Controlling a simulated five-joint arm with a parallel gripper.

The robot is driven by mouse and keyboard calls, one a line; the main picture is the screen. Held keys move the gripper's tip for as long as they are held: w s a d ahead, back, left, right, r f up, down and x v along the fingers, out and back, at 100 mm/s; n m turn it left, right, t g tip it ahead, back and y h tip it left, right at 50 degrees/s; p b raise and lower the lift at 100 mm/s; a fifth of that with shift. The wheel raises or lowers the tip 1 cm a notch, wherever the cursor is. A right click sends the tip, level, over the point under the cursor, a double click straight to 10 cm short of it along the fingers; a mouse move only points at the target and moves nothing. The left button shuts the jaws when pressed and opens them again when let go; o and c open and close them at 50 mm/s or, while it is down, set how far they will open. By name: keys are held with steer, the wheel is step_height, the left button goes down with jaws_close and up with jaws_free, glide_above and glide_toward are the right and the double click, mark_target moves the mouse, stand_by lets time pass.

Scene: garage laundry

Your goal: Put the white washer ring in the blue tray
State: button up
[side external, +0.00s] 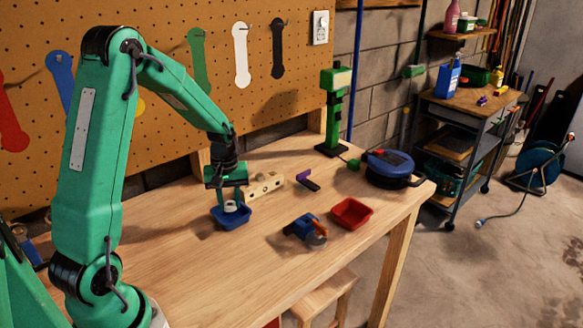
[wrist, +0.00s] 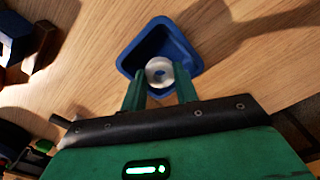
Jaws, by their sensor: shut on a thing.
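The white washer ring (wrist: 159,72) is between the fingertips of my gripper (wrist: 159,88) in the wrist view, and my gripper is shut on it. The blue tray (wrist: 140,46) lies beneath and just beyond the ring in that view. In the side external view the white ring (side external: 231,206) shows over the blue tray (side external: 231,222), with my gripper (side external: 231,195) above the tray. I cannot tell whether the ring touches the tray floor. The near part of the tray is hidden behind the ring and fingers in the wrist view.
A red tray (side external: 351,213) and a blue and orange tool (side external: 306,228) lie to the right. A wooden block with holes (side external: 264,185) and a purple item (side external: 307,181) are behind. A blue round reel (side external: 389,167) sits near the right edge. The front of the bench is clear.

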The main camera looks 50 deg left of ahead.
mark_target(232, 220)
steer(key=shift+f, duration=1.85)
steer(key=shift+f, duration=0.15)
steer(key=o, duration=0.7)
steer(key=shift+c, duration=0.2)
steer(key=shift+r, duration=0.2)
step_height(232, 220, up, 12)
